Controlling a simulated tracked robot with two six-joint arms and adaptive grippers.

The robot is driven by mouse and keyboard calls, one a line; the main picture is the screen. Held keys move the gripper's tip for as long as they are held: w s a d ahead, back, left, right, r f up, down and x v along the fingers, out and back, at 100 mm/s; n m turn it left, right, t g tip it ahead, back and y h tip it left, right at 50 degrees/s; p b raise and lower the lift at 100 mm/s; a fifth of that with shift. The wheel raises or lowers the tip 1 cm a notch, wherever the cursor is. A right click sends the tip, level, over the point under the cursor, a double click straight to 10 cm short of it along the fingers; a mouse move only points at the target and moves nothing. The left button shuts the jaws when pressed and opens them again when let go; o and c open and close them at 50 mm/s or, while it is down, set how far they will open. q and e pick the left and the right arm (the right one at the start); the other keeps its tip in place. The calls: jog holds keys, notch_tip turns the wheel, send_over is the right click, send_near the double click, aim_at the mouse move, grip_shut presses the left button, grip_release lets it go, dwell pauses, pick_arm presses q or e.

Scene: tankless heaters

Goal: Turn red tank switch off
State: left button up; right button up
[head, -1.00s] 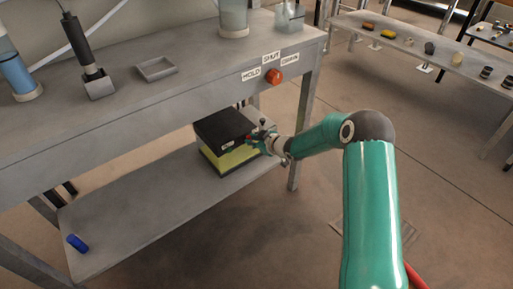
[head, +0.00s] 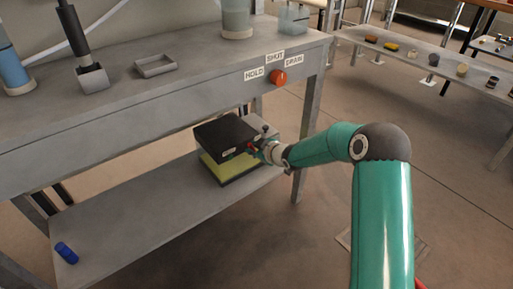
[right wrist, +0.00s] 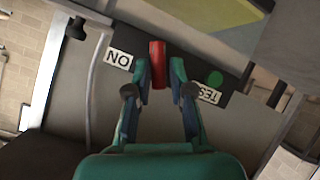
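A red switch handle (right wrist: 157,65) shows in the right wrist view on a dark panel, between white labels reading ON and apparently TEST, upside down. My right gripper (right wrist: 160,76) is open, with its fingers on either side of the handle; whether either finger touches it is unclear. In the head view my right gripper (head: 257,147) is at the right side of a black and yellow-green box (head: 228,138) on the lower shelf. An orange-red knob (head: 279,77) sits on the table's front edge beside HOLD, SHUT and DRAIN labels, away from the gripper. My left gripper is out of view.
The grey table (head: 190,85) overhangs the lower shelf (head: 140,225). A table leg (head: 309,130) stands close behind my right wrist. A blue cylinder (head: 66,252) lies at the shelf's left end. A small green disc (right wrist: 215,78) is beside the red handle.

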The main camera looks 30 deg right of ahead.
jog(key=shift+o, duration=1)
jog(key=shift+r, duration=0.1)
jog(key=shift+s+r, duration=0.15)
jog(key=shift+s, duration=0.1)
jog(key=v, duration=1.1)
jog(key=shift+s, duration=0.2)
